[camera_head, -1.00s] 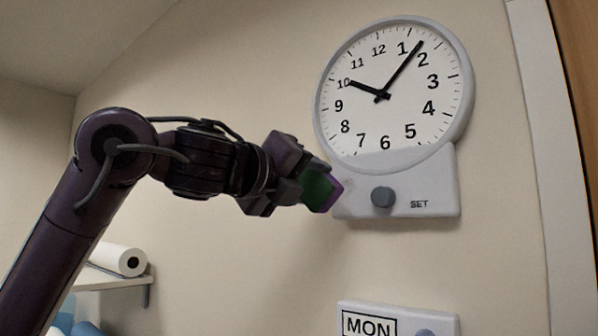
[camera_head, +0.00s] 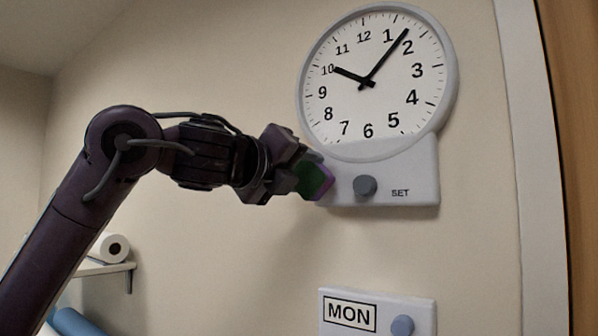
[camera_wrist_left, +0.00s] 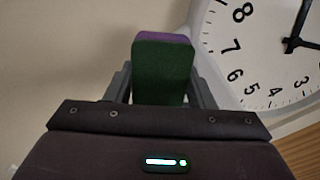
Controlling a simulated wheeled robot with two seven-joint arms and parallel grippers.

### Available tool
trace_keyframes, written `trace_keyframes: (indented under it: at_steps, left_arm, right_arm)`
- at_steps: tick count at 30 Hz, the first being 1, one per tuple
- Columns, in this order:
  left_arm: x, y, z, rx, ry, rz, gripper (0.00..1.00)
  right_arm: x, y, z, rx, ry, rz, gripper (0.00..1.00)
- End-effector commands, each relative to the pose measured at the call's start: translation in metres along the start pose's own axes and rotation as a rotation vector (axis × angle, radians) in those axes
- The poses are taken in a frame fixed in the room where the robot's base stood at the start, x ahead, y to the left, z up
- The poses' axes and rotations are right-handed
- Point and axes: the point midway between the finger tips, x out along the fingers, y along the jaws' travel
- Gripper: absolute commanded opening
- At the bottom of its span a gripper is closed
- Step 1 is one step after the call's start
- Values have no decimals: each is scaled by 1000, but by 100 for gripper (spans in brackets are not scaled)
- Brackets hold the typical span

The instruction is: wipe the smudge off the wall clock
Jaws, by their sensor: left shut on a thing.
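The wall clock (camera_head: 385,112) has a white round face, a grey rim and a grey lower panel with a knob (camera_head: 365,186) marked SET. It hangs upper right in the head view and shows in part in the wrist view (camera_wrist_left: 232,50). My left gripper (camera_head: 301,176) is shut on a green and purple sponge (camera_head: 315,181), which fills the middle of the wrist view (camera_wrist_left: 160,75). The sponge overlaps the panel's lower left corner; I cannot tell if it touches. I make out no smudge; the sponge hides part of the panel. My right gripper is not in view.
A MON panel (camera_head: 348,316) with a blue-grey knob (camera_head: 402,325) is on the wall below the clock. A white door frame (camera_head: 522,150) and brown wood stand at the right. A shelf (camera_head: 108,268) with a white roll (camera_head: 113,247) is at the lower left.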

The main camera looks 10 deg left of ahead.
Motion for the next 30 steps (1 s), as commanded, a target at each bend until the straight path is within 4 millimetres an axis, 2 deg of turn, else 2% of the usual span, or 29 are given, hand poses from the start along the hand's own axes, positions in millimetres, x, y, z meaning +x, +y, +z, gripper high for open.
trace_keyframes:
  at_steps: [30]
  left_arm:
    - [20,0,0,-1,0,0,31]
  right_arm:
    - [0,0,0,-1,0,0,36]
